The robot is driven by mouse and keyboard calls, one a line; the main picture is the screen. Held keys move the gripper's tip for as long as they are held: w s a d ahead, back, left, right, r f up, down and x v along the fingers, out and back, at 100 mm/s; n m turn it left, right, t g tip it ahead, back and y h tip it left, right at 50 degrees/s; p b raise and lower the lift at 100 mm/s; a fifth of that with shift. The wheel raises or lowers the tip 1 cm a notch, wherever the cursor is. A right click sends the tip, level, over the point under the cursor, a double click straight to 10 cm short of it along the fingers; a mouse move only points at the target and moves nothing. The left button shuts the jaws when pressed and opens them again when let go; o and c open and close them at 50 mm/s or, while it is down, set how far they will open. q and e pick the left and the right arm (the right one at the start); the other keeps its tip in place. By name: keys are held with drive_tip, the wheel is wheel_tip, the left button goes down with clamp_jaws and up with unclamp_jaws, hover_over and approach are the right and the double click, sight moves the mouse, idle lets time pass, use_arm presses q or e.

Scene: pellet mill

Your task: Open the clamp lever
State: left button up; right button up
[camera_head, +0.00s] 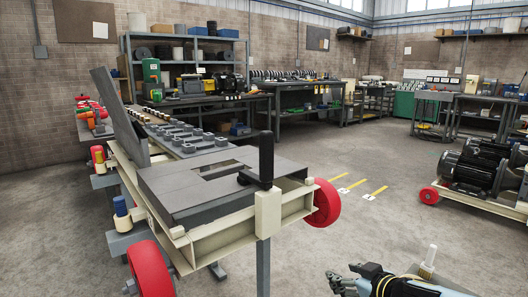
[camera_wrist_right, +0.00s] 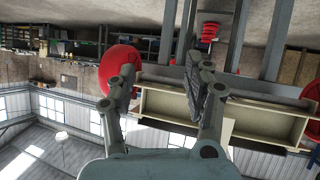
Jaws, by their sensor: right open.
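The clamp lever (camera_head: 266,157) is a black handle standing upright on a cream bracket (camera_head: 267,210) at the near right corner of the machine. A black bar reaches from it over the dark grey top plate (camera_head: 180,185). My right gripper (camera_head: 342,281) is at the bottom, right of and below the lever, well apart from it. In the right wrist view my right gripper (camera_wrist_right: 160,82) is open, with nothing between its fingers. I cannot make out the lever in that view. My left gripper is not in view.
The cream machine frame (camera_wrist_right: 220,112) and a red wheel (camera_wrist_right: 121,88) lie beyond my fingers in the right wrist view. A red wheel (camera_head: 325,203) stands beside the bracket. Motors (camera_head: 480,172) sit on a cart at right. The floor between is clear.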

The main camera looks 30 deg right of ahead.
drive_tip(key=w+a+r+n+t+y+p, duration=0.1)
drive_tip(key=w+a+r+t, duration=0.15)
drive_tip(key=r, duration=0.65)
drive_tip(key=w+a+r+t+y, duration=0.1)
drive_tip(key=w+a+r, duration=0.2)
drive_tip(key=r, duration=0.7)
drive_tip(key=t+y+p, duration=0.1)
drive_tip(key=t+y, duration=0.1)
drive_tip(key=t, duration=0.1)
approach(271, 147)
drive_tip(key=shift+n+g, duration=0.25)
drive_tip(key=shift+n, duration=0.05)
drive_tip(key=w+p, duration=0.1)
drive_tip(key=w, duration=0.1)
drive_tip(key=w+r+p, duration=0.1)
drive_tip(key=w, duration=0.1)
drive_tip(key=shift+w+f, duration=0.15)
drive_tip(key=shift+w, duration=0.65)
drive_tip(key=w+b, duration=0.2)
drive_tip(key=w, duration=0.1)
drive_tip(key=w+b, duration=0.1)
drive_tip(key=shift+w+a+f, duration=0.15)
drive_tip(key=shift+w+a, duration=0.1)
drive_tip(key=shift+w, duration=0.1)
drive_tip(key=shift+w+a+b, duration=0.1)
drive_tip(key=shift+w+b, duration=0.2)
drive_tip(key=shift+w, duration=0.3)
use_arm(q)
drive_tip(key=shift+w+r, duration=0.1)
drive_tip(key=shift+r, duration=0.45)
